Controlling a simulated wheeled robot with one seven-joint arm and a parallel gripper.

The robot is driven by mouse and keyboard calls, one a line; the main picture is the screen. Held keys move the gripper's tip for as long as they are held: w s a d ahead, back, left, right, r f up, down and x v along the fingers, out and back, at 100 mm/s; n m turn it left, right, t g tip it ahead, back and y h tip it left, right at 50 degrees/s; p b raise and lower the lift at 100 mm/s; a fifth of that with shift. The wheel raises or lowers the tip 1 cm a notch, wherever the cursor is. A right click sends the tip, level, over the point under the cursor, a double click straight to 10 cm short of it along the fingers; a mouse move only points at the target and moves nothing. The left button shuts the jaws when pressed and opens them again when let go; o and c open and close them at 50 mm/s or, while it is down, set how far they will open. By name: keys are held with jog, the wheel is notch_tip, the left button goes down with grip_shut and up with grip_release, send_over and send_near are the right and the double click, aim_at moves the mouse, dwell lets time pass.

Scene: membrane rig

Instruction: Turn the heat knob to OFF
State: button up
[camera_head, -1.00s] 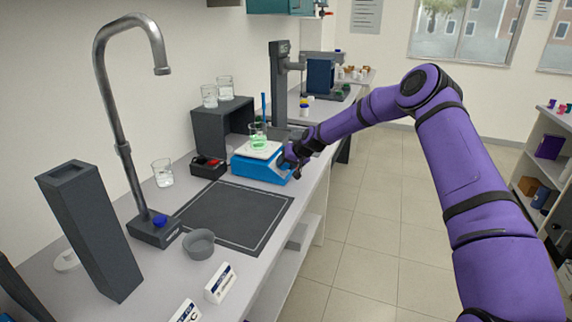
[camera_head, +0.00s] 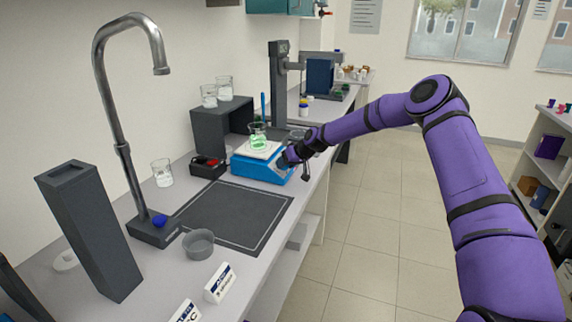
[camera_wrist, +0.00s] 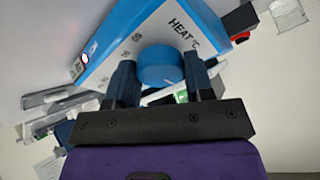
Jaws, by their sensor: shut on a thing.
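The blue hotplate (camera_head: 258,172) with a white top stands on the bench, and a beaker of green liquid (camera_head: 257,139) sits on it. In the wrist view its front panel (camera_wrist: 193,30) carries the print "HEAT °C" and scale numbers. The round blue heat knob (camera_wrist: 160,66) sits between my two dark fingers. My gripper (camera_wrist: 160,82) is shut on the knob; in the head view my gripper (camera_head: 287,162) is at the hotplate's right front side. The knob is hidden there. I cannot read the knob's pointer; the OFF mark is not clearly legible.
A black box with a red part (camera_head: 207,166) stands left of the hotplate. A dark mat (camera_head: 235,215) lies in front of it. A grey shelf box (camera_head: 222,128) with beakers on top stands behind. The floor to the right is clear.

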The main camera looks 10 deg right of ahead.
jog(key=o, duration=0.9)
jog(key=shift+o, duration=0.2)
jog(key=v, duration=1)
jog(key=shift+s+d+r, duration=0.2)
jog(key=shift+d+r, duration=0.05)
